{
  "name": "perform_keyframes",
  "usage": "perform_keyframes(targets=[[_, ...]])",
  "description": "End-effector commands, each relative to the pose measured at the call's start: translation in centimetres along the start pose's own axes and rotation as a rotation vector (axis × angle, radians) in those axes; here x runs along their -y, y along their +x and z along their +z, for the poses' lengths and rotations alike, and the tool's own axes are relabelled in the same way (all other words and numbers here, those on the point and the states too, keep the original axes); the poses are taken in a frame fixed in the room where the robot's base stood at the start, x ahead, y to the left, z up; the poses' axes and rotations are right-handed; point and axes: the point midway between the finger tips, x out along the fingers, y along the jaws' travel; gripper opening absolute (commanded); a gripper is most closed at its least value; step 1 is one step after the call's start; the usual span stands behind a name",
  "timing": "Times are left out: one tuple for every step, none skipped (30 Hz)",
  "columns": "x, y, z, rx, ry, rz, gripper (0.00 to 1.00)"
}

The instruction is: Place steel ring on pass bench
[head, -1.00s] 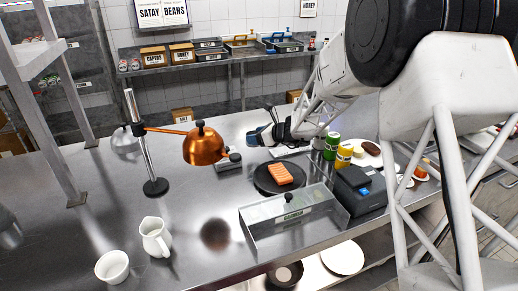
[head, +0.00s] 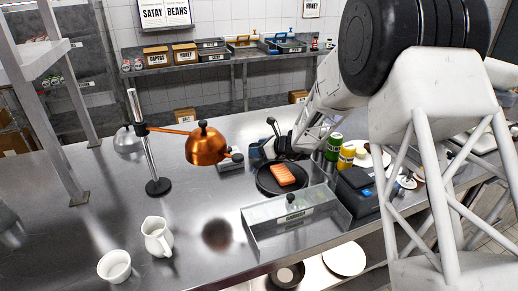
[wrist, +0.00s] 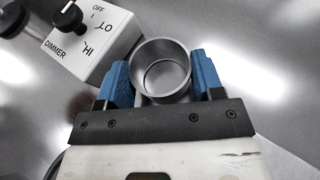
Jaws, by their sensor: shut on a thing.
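The steel ring (wrist: 161,70) is a short, open grey cylinder, seen from above in the wrist view. My gripper (wrist: 161,80) has its two blue fingers on opposite sides of the ring and is shut on it. In the head view my gripper (head: 262,150) is behind the black round plate, right of the copper lamp; the ring cannot be made out there. The pass bench (head: 95,215) is the long shiny steel counter. I cannot tell whether the ring touches it.
The copper lamp (head: 206,146) hangs to the left. The black plate (head: 262,184) holds an orange block (head: 283,175). A clear-fronted bin (head: 295,222) stands in front.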

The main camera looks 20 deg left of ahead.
Motion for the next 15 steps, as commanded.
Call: perform_keyframes(targets=[[0.01, 0.03, -0.06, 0.0, 0.0, 0.0, 0.37], [0.01, 0.03, -0.06, 0.0, 0.0, 0.0, 0.37], [0.01, 0.03, -0.06, 0.0, 0.0, 0.0, 0.37], [0.01, 0.03, -0.05, 0.0, 0.0, 0.0, 0.37], [0.01, 0.03, -0.06, 0.0, 0.0, 0.0, 0.37], [0.01, 0.03, -0.06, 0.0, 0.0, 0.0, 0.37], [0.0, 0.03, -0.05, 0.0, -0.001, 0.0, 0.37], [0.0, 0.03, -0.06, 0.0, 0.0, 0.0, 0.37], [0.0, 0.04, -0.09, 0.0, 0.0, 0.0, 0.37], [0.0, 0.06, -0.14, 0.0, 0.0, 0.0, 0.37], [0.0, 0.08, -0.21, 0.0, 0.0, 0.0, 0.37], [0.0, 0.12, -0.29, 0.0, 0.0, 0.0, 0.37], [0.0, 0.14, -0.35, 0.0, 0.0, 0.0, 0.37], [0.0, 0.15, -0.37, 0.0, 0.0, 0.0, 0.62], [0.0, 0.14, -0.35, 0.0, 0.0, 0.0, 0.69]])
